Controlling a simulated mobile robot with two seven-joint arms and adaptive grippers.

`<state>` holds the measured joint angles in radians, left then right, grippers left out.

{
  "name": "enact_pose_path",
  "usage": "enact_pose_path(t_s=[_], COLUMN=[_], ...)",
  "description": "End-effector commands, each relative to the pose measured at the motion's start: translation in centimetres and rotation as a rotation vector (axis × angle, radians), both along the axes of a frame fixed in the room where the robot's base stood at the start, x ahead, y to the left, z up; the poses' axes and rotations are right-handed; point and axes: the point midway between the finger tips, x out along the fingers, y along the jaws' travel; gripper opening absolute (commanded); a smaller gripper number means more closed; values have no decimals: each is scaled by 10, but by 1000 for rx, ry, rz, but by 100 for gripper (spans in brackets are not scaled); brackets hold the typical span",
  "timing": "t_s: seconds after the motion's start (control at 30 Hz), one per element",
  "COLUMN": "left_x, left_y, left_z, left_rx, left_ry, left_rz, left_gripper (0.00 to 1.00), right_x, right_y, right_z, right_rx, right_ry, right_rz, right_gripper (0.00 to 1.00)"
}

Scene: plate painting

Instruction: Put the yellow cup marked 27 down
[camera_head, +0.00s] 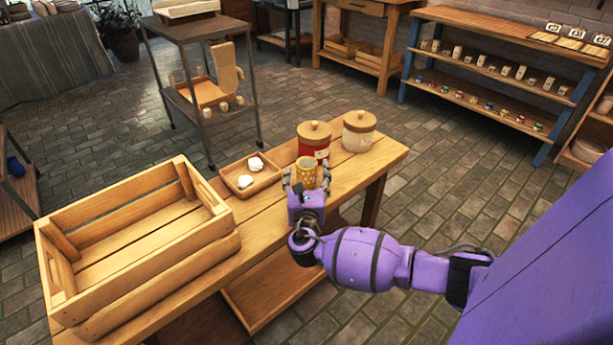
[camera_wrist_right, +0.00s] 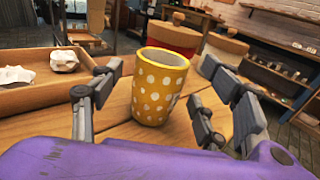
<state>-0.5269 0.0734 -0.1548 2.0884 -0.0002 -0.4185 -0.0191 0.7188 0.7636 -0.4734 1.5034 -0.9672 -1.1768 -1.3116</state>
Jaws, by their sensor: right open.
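The yellow cup (camera_head: 307,171) has white dots and stands upright on the wooden table (camera_head: 350,177). In the right wrist view the cup (camera_wrist_right: 158,88) sits between the spread fingers with gaps on both sides. No number 27 can be read on it. My right gripper (camera_head: 307,185) is open around the cup, with its palm on the near side. In the right wrist view the gripper (camera_wrist_right: 160,100) shows its fingers clear of the cup. My left gripper is not in view.
A red canister (camera_head: 314,138) and a cream canister (camera_head: 358,132) with wooden lids stand behind the cup. A small tray (camera_head: 240,190) with white crumpled pieces lies to the left. A large empty wooden crate (camera_head: 130,248) fills the table's left end.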

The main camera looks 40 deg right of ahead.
Motion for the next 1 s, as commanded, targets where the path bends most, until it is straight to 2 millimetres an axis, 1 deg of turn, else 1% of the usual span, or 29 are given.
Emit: enact_pose_path(t_s=[0.03, 0.17, 0.43, 0.8, 0.87, 0.9, 1.0], left_x=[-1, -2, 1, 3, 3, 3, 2], left_y=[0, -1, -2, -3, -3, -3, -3], left_z=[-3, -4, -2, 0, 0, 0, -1], left_rx=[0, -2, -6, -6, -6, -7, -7], left_ry=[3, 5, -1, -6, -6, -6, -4], left_rz=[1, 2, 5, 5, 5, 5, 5], left_gripper=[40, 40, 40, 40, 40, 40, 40], right_x=[7, 17, 19, 19, 19, 19, 19], right_y=[-5, -13, -15, -15, -15, -15, -15], right_z=[0, -1, -1, -1, -1, 0, 0], right_rx=[-1, -1, 1, 2, 2, 1, 1], right_ry=[0, 2, 2, 2, 2, 1, 1], right_rz=[-1, 0, 0, 0, 0, 0, 0], right_gripper=[69, 69, 69, 20, 13, 8, 8])
